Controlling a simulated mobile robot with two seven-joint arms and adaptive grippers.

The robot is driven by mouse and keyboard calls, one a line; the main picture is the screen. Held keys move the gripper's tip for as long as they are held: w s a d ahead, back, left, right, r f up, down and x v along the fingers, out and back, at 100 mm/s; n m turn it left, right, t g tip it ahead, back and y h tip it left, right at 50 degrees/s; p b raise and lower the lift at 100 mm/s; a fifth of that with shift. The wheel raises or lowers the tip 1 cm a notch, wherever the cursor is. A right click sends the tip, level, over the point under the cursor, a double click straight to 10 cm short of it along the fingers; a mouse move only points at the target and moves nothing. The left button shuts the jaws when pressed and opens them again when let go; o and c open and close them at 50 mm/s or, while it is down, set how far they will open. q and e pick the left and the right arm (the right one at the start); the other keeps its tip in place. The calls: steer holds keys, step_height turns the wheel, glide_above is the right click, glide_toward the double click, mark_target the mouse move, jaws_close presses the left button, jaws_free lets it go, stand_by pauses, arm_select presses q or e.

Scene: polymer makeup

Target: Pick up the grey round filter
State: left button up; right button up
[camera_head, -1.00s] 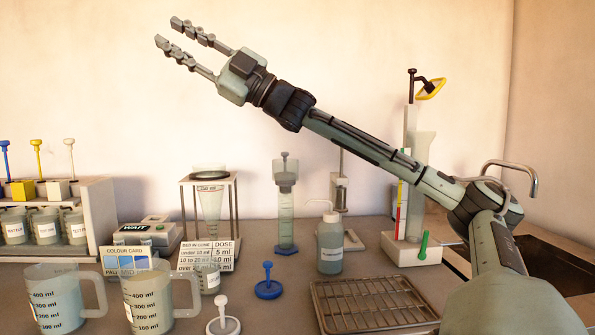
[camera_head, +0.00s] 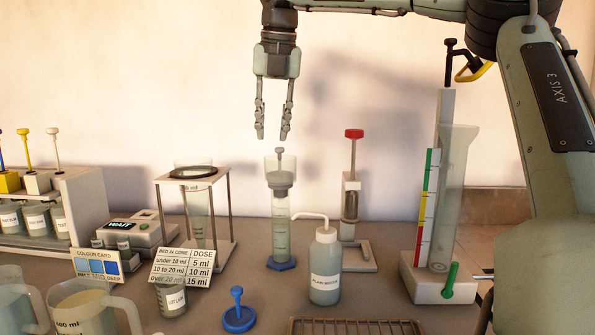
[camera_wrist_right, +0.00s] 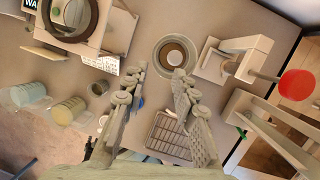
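The grey round filter (camera_head: 280,178) sits in the top of a tall clear cylinder (camera_head: 281,230) with a blue foot. Its thin stem and small knob stand up from the middle. My right gripper (camera_head: 272,138) points straight down just above the knob, with its fingers apart and nothing between them. The right wrist view also shows my right gripper open (camera_wrist_right: 160,95), with the round cylinder top (camera_wrist_right: 175,50) beyond the fingertips. The filter's details are too small there to tell. My left gripper is in no view.
A caged cone (camera_head: 200,215) stands left of the cylinder, and a stand with a red knob (camera_head: 354,133) stands right. A wash bottle (camera_head: 325,270) is in front right, with a blue knobbed disc (camera_head: 239,316) in front. A tall ruler stand (camera_head: 432,200) is farther right.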

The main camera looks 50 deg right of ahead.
mark_target(280, 148)
steer(key=shift+s+d+r+h, duration=0.1)
steer(key=shift+d+r+h, duration=0.1)
steer(key=shift+d, duration=0.15)
steer(key=shift+s+d+r+h, duration=0.1)
steer(key=shift+d+h, duration=0.1)
steer(key=shift+d, duration=0.1)
steer(key=shift+d+f, duration=0.2)
steer(key=shift+d, duration=0.1)
steer(key=x, duration=0.7)
steer(key=shift+s+a+f, duration=0.1)
steer(key=shift+f, duration=0.1)
jaws_close()
